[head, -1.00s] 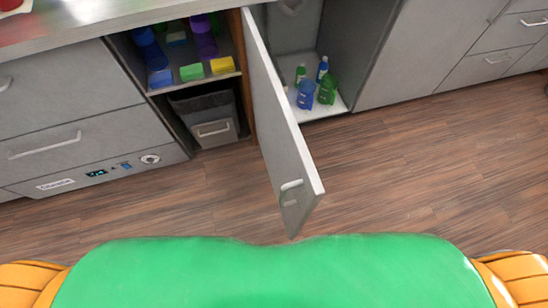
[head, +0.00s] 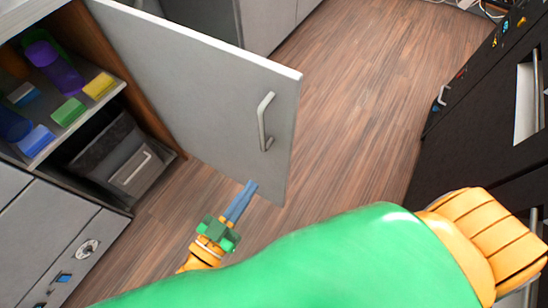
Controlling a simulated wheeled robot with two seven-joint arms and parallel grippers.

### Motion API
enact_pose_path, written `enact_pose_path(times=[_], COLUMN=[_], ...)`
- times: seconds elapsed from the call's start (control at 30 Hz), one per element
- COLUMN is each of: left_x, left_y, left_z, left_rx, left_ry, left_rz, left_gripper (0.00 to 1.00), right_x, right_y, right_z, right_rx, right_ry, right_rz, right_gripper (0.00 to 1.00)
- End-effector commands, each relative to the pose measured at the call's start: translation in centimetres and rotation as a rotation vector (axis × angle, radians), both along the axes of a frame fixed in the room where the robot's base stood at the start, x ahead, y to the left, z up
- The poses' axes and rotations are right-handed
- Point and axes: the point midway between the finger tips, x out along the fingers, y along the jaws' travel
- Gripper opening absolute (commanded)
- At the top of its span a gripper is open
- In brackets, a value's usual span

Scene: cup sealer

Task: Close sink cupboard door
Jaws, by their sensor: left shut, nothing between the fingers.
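The sink cupboard door (head: 195,85) is a grey panel that stands open, swung out from the cabinet front across the picture. Its silver handle (head: 265,122) is on the face turned to me, near the free edge. My left gripper (head: 250,188) is low, by the door's lower edge near the free corner. Its blue fingers are together and hold nothing; I cannot tell whether they touch the door. My right gripper is out of view.
Left of the door, open shelves (head: 75,130) hold coloured sponges and cups above a grey bin (head: 130,165). A black appliance front (head: 470,120) with handles stands at the right. Wooden floor (head: 350,110) lies clear between them.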

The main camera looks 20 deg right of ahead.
Motion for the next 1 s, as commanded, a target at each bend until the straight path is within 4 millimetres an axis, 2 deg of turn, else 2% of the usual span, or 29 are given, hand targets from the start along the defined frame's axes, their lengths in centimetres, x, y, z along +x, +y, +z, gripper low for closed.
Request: enact_pose_path(times=[0.3,0.5,0.7,1.0], left_x=[4.5,6.6,7.5,7.5], left_y=[-5.5,-8.2,-9.2,-9.3], left_z=[0.0,-0.1,0.0,0.0], left_rx=[0.000,0.001,0.002,0.003], left_ry=[-0.003,0.000,0.002,0.003], left_rz=[0.003,0.003,0.002,0.003], left_gripper=[0.00,0.00,0.00,0.00], right_x=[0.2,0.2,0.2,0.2], right_y=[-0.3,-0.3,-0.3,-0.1], right_z=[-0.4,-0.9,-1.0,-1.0], right_rx=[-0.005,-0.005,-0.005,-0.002], right_ry=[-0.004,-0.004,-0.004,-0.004], right_rz=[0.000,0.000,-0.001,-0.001], right_gripper=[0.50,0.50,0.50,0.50])
